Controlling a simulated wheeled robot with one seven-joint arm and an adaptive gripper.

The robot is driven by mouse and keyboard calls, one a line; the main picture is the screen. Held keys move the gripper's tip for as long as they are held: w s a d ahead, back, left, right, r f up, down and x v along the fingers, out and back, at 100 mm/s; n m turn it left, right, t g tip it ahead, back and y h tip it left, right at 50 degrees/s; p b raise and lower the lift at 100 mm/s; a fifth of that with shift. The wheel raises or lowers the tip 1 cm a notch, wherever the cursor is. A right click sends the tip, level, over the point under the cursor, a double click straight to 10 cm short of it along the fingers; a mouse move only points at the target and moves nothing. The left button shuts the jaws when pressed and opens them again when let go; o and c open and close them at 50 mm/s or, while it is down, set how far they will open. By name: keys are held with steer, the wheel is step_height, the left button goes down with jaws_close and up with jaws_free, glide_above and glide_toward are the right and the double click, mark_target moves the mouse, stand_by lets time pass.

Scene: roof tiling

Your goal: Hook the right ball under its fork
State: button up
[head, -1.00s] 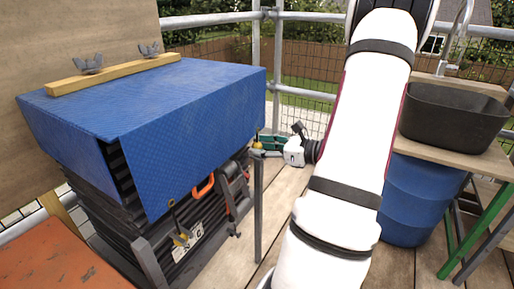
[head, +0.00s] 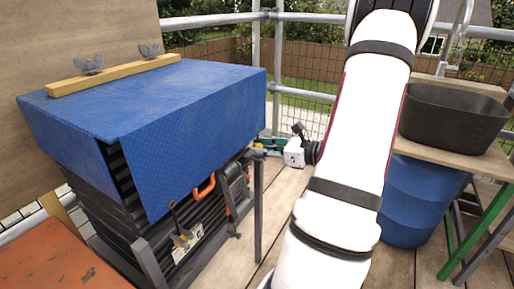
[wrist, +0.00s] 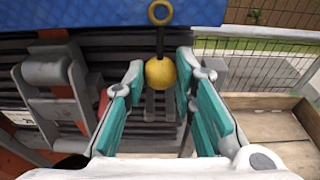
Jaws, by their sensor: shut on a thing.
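A yellow ball (wrist: 160,73) hangs on a dark cord below a yellow ring (wrist: 160,13) at the edge of the blue sheet (wrist: 120,14). My gripper (wrist: 158,82), with teal finger pads, is closed around this right ball. Two grey prongs of the fork (wrist: 151,106) show just below the ball in the wrist view; I cannot tell whether the ball is under them. In the head view my gripper (head: 262,146) is at the top of the right grey post (head: 258,210), and the ball is hard to make out. The left ball (head: 182,240) hangs by its own post.
The blue sheet covers a dark ribbed stack with an orange handle (head: 204,188) and grey buckles. A black tub (head: 453,118) on a wooden board and a blue barrel (head: 415,200) stand right. Bare planks lie between.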

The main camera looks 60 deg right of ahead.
steer(key=s, duration=0.4)
steer(key=shift+s+d+f, duration=0.2)
steer(key=shift+f, duration=0.1)
steer(key=shift+p, duration=0.35)
stand_by(0.6)
step_height(320, 180, down, 7)
steer(key=b, duration=0.5)
steer(key=shift+f, duration=0.2)
stand_by(0.6)
steer(key=shift+s, duration=0.15)
stand_by(0.4)
steer(key=shift+r+x, duration=0.15)
steer(key=shift+x, duration=1.05)
steer(key=shift+r+x, duration=0.15)
steer(key=shift+x, duration=1.1)
steer(key=shift+p, duration=0.35)
